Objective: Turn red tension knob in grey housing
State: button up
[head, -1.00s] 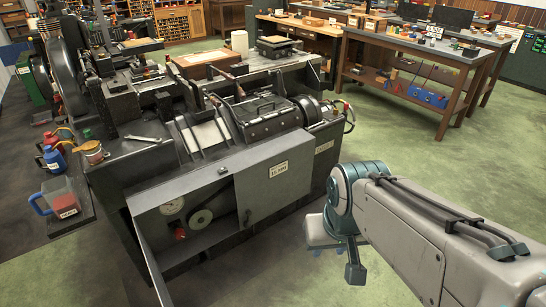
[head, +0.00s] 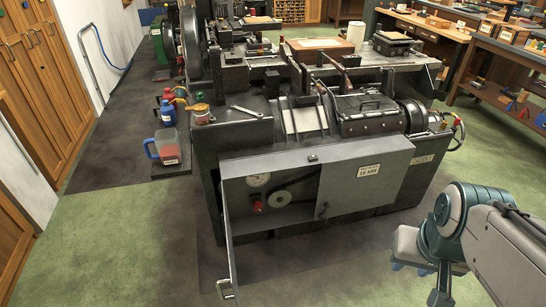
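The red tension knob (head: 257,206) shows inside the open bay of the dark grey housing (head: 300,219), at the lower left of the machine's front. A round white dial (head: 259,180) sits just above it and a grey pulley wheel (head: 280,199) is to its right. A narrow door (head: 229,250) hangs open at the bay's left edge. My gripper (head: 408,266) is at the lower right, well to the right of the knob and apart from the machine. My arm partly hides it, and its fingers are too unclear to tell open from shut.
A grey panel (head: 365,184) covers the right part of the front. Jugs and bottles (head: 168,145) stand on a low ledge left of the machine. Green floor is clear in front and left. Wooden cabinets (head: 45,75) line the left wall; workbenches stand at right.

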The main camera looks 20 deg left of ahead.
aim_at(258, 206)
jog(key=u, duration=1.1)
jog(key=i, duration=0.85)
jog(key=z, duration=1.15)
